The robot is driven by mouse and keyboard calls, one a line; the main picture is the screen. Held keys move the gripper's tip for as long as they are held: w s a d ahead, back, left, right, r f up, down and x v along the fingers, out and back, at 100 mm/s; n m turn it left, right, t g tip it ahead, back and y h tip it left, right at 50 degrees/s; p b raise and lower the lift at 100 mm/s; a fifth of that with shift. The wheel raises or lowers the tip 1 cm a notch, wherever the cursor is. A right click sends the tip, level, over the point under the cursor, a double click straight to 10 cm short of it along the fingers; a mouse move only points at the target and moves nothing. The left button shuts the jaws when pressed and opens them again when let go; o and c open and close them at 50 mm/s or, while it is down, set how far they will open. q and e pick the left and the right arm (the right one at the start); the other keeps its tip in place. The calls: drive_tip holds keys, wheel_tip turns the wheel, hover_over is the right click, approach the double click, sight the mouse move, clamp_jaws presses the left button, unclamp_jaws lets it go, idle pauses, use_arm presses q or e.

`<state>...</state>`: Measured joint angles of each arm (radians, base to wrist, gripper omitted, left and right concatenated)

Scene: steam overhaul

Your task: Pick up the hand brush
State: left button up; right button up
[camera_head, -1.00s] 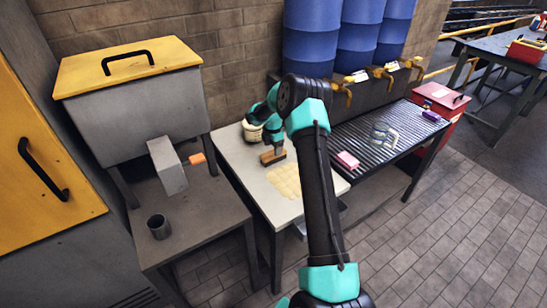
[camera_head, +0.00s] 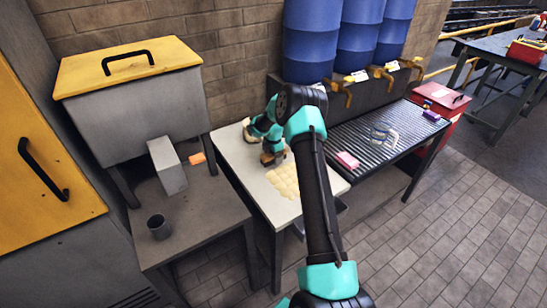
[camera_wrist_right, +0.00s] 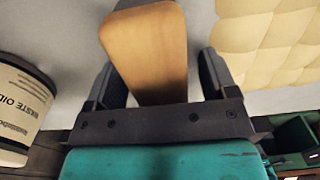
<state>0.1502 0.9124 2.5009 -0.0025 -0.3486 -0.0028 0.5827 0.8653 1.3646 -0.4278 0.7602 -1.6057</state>
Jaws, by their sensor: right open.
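The hand brush (camera_head: 267,160) stands on the light table, mostly hidden by my right gripper in the head view. In the right wrist view its light brown wooden body (camera_wrist_right: 150,45) lies between the two fingers. My right gripper (camera_wrist_right: 160,82) is open, with one dark finger on each side of the wood. A narrow gap shows on the left side; whether the right finger touches is unclear. In the head view my right gripper (camera_head: 271,149) reaches down over the brush. My left gripper is not in view.
A pale quilted pad (camera_head: 285,180) lies in front of the brush. A waste oil pail (camera_wrist_right: 20,110) stands close by on the table. A pink block (camera_head: 347,160) and clear goggles (camera_head: 384,136) lie on the slatted bench (camera_head: 400,118) to the right. A metal cup (camera_head: 158,227) stands at left.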

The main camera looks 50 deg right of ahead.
idle(0.3)
drive_tip(key=c, duration=1.1)
drive_tip(key=shift+r, duration=0.15)
drive_tip(key=shift+r, duration=1.6)
drive_tip(key=s+a, duration=0.3)
drive_tip(key=a, duration=0.1)
drive_tip(key=s+a+r, duration=0.1)
drive_tip(key=s+a, duration=0.6)
drive_tip(key=a, duration=0.1)
drive_tip(key=shift+s+r, duration=0.3)
